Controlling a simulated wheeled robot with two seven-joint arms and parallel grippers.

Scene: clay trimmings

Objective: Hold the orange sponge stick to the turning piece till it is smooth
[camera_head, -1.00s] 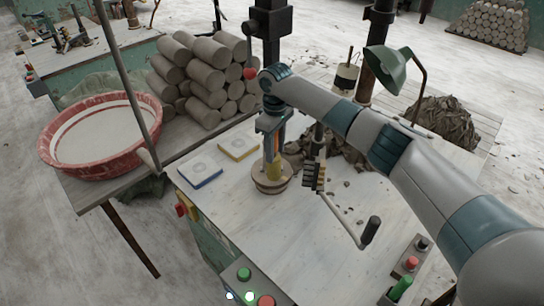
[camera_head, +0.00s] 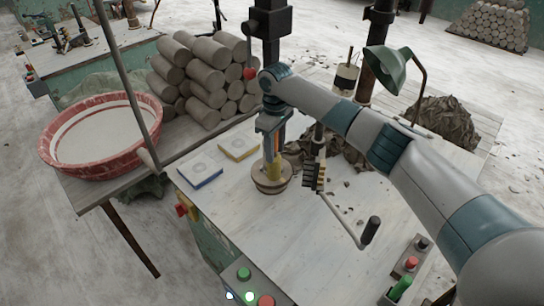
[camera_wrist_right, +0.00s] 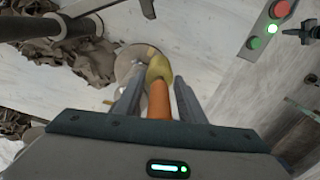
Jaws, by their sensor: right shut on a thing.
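My right gripper (camera_head: 271,150) reaches down over the work table and is shut on the orange sponge stick (camera_wrist_right: 160,100). In the right wrist view the orange handle lies between the two fingers (camera_wrist_right: 157,95), and its yellow sponge end (camera_wrist_right: 158,67) points down at the piece. The turning piece (camera_head: 272,184) is a pale, round form on the table; it also shows in the right wrist view (camera_wrist_right: 127,62), partly behind the sponge. The sponge appears to touch the piece or sit just at it; the contact is partly hidden. My left gripper is not in view.
A brush-like tool (camera_head: 314,177) and a crank handle (camera_head: 370,230) stand right of the piece. Clay trimmings (camera_head: 345,150) lie behind. Two flat pads (camera_head: 200,173) lie left. A red basin (camera_head: 75,165) and stacked clay cylinders (camera_head: 205,80) are at the back left.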

